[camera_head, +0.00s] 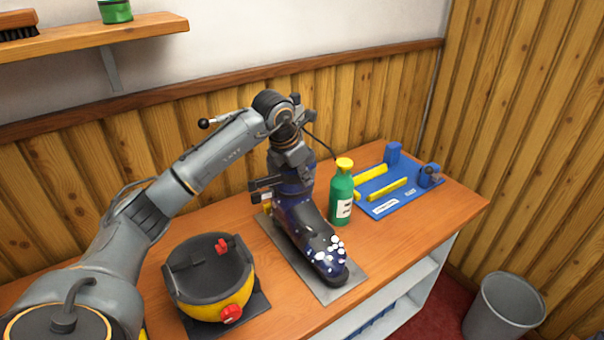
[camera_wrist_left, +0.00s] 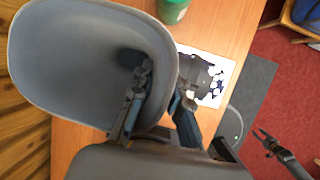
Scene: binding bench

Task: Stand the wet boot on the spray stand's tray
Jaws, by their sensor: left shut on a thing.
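The boot (camera_head: 308,238) is dark blue-black with white spots on its toe, which points toward the bench's front edge. It is upright over a flat grey tray (camera_head: 335,292); I cannot tell whether the sole bears fully on it. My left gripper (camera_head: 292,165) is shut on the top of the boot's shaft. In the left wrist view the boot's grey hollow opening (camera_wrist_left: 70,65) is close up, with the left gripper's fingers (camera_wrist_left: 158,108) either side of its wall. The spotted toe (camera_wrist_left: 212,84) shows beyond. My right gripper (camera_wrist_left: 264,138) is open and empty above the floor.
A green bottle (camera_head: 342,195) with a yellow cap stands close right of the boot. A yellow and black pot (camera_head: 212,290) with red knobs stands to the left. A blue board (camera_head: 390,207) with yellow bars lies at the back right. A grey bin (camera_head: 503,308) stands on the floor.

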